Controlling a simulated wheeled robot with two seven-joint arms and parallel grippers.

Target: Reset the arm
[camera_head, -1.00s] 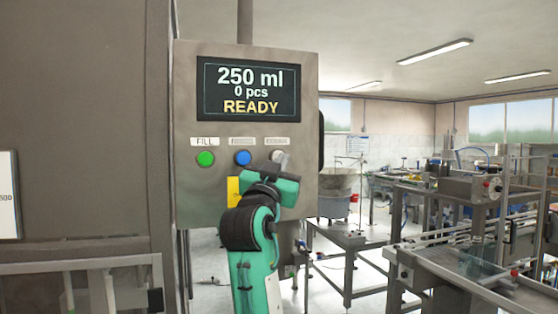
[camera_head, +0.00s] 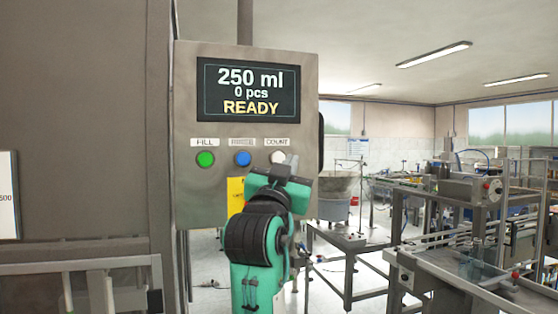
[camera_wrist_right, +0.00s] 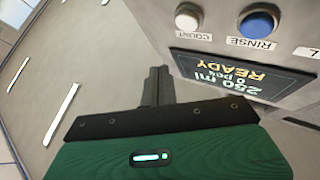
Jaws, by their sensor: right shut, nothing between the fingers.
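My right arm, green and black, rises from the bottom middle of the head view. Its right gripper (camera_head: 291,163) points up near the lower right of the control panel, just below and right of the white COUNT button (camera_head: 278,157). In the right wrist view the gripper's dark fingers (camera_wrist_right: 157,85) are shut together and empty, apart from the panel. The control panel (camera_head: 300,95) has a screen (camera_head: 249,89) reading 250 ml, 0 pcs, READY. A green FILL button (camera_head: 205,159) and a blue RINSE button (camera_head: 242,158) sit beneath it. My left gripper is out of view.
A yellow label (camera_head: 235,195) on the panel is partly behind my arm. A large grey cabinet (camera_head: 80,120) stands left. Metal tables and a conveyor machine (camera_head: 450,270) stand right. Open floor shows between them.

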